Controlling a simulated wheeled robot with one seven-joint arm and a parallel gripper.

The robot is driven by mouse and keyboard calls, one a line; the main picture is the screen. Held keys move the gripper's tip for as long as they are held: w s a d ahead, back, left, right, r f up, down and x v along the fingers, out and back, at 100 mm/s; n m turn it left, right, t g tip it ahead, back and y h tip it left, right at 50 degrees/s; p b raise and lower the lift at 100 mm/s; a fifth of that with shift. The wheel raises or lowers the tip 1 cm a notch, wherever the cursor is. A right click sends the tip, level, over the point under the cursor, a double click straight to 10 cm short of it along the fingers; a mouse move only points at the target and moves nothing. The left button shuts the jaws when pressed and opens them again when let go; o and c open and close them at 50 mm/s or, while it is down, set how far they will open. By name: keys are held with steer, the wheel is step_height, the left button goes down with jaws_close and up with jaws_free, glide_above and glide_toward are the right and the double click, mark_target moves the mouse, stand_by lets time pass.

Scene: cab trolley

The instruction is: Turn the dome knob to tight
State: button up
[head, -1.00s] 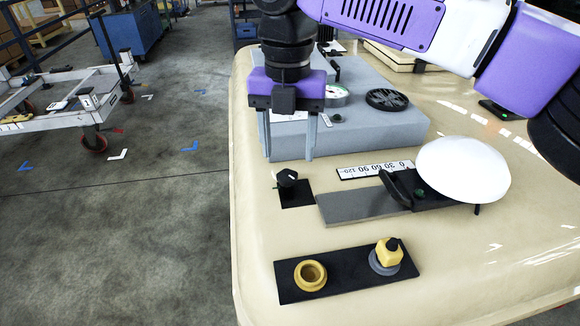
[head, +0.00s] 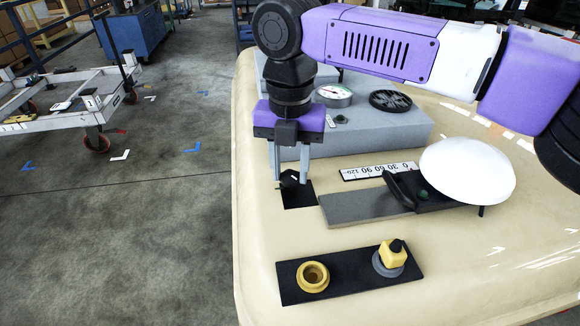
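A small black knob (head: 290,178) with a white mark sits on a black square plate (head: 298,196) on the cream surface. My gripper (head: 290,182) points down over it, with one grey finger on each side of the knob. The fingers are apart; I cannot tell whether they touch the knob. They partly hide it. A white dome (head: 467,170) stands to the right on a dark base, with a black handle (head: 400,190) and a small green part (head: 423,195) at its left edge. I see no "tight" label.
A grey box with a gauge (head: 334,95) and a black handwheel (head: 390,101) stands behind my gripper. A scale strip (head: 378,171) and a grey plate (head: 366,207) lie right of the knob. In front, a black plate (head: 348,279) bears yellow fittings.

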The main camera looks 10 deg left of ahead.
steer(key=shift+r+p, duration=0.1)
steer(key=shift+p, duration=0.4)
jaws_close()
steer(key=shift+r+m+p, duration=0.15)
steer(key=shift+m+p, duration=0.55)
steer(key=shift+p, duration=0.2)
steer(key=m+p, duration=0.2)
steer(key=p, duration=0.1)
steer(key=shift+p, duration=0.3)
steer(key=m+p, duration=0.4)
steer(key=p, duration=0.1)
steer(key=shift+m, duration=0.4)
steer(key=m+p, duration=0.3)
steer(key=p, duration=0.1)
steer(key=shift+m, duration=0.4)
steer(key=m+p, duration=0.6)
steer(key=m, duration=0.1)
steer(key=m+p, duration=0.1)
steer(key=m, duration=0.1)
steer(key=m+p, duration=0.1)
steer(key=m, duration=0.1)
steer(key=m+p, duration=0.1)
steer(key=p, duration=0.1)
steer(key=shift+f+m, duration=0.25)
steer(key=shift+m, duration=0.15)
